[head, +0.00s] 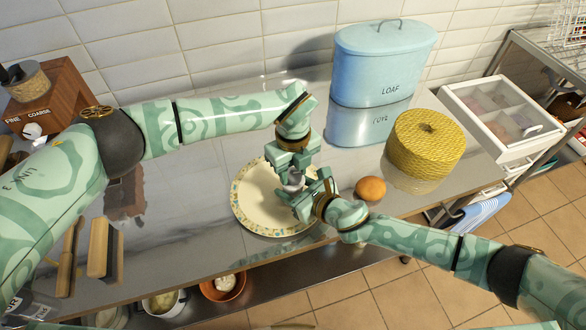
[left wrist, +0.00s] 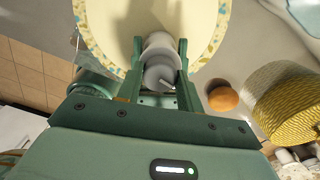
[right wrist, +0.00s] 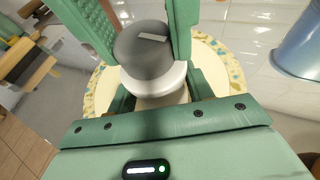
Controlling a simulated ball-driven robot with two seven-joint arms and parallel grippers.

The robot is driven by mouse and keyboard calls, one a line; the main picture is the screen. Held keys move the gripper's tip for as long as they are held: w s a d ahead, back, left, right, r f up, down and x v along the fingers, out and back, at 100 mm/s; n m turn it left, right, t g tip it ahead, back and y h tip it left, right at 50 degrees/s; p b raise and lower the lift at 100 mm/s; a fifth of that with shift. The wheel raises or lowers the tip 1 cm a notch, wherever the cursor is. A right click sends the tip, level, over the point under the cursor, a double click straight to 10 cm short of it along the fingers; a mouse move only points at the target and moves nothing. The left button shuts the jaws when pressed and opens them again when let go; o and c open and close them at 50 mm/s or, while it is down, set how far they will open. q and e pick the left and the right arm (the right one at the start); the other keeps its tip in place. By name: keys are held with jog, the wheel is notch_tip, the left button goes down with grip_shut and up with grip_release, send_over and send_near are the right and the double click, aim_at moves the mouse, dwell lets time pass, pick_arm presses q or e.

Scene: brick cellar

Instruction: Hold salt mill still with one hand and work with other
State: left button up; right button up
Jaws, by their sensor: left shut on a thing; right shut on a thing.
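The salt mill (head: 293,181) is small, with a grey cap and a white body, and is mostly hidden between my grippers in the head view. My left gripper (head: 292,172) comes from above and is shut on the grey cap (left wrist: 160,74). My right gripper (head: 306,198) comes in from the lower right and is shut around the white body (right wrist: 158,82). The cap and body also show close up in the right wrist view. The mill is over a cream plate (head: 247,190) with a patterned rim; whether its foot touches the plate is hidden.
An orange-brown bun-like ball (head: 370,188) lies just right of my right gripper. Wooden-handled brushes (head: 104,248) lie at left. Counter left of the plate is fairly clear.

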aim_at(293, 173)
pick_arm(q)
jog(key=m, duration=0.6)
dwell(0.3)
jog(key=shift+m, duration=0.3)
jog(key=o, duration=1)
notch_tip(293, 173, up, 12)
